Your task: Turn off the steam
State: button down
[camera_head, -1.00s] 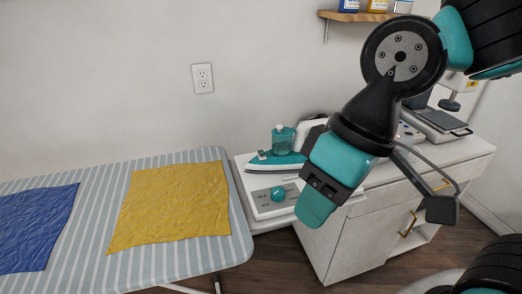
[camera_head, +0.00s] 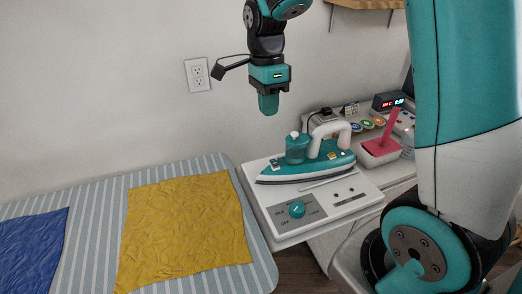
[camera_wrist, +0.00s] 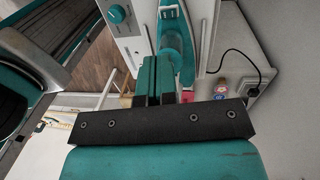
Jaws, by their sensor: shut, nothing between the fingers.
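The steam iron (camera_head: 315,158), teal and white with a round water tank, rests on a white steam station (camera_head: 345,200). It also shows in the wrist view (camera_wrist: 176,40). A teal dial (camera_head: 297,209) with a white pointer mark sits on the station's grey front panel. Small lettering, including OFF, surrounds the dial, and its pointer tilts up to the right. The dial also shows in the wrist view (camera_wrist: 117,14). My gripper (camera_head: 268,104) is shut and empty, pointing down above and behind the iron, apart from it and from the dial.
A striped ironing board (camera_head: 80,240) with yellow cloth (camera_head: 185,225) and blue cloth (camera_head: 30,245) lies to the left. A red-handled item in a tray (camera_head: 381,148) and a small digital display (camera_head: 389,101) stand to the right. A wall outlet (camera_head: 197,74) is behind. My arm fills the right side.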

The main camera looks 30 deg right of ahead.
jog(key=p, duration=0.2)
send_near(273, 164)
jog(key=f, duration=0.5)
jog(key=s+f, duration=0.1)
jog(key=f, duration=0.1)
jog(key=shift+s+a+f, duration=0.1)
jog(key=shift+f, duration=0.1)
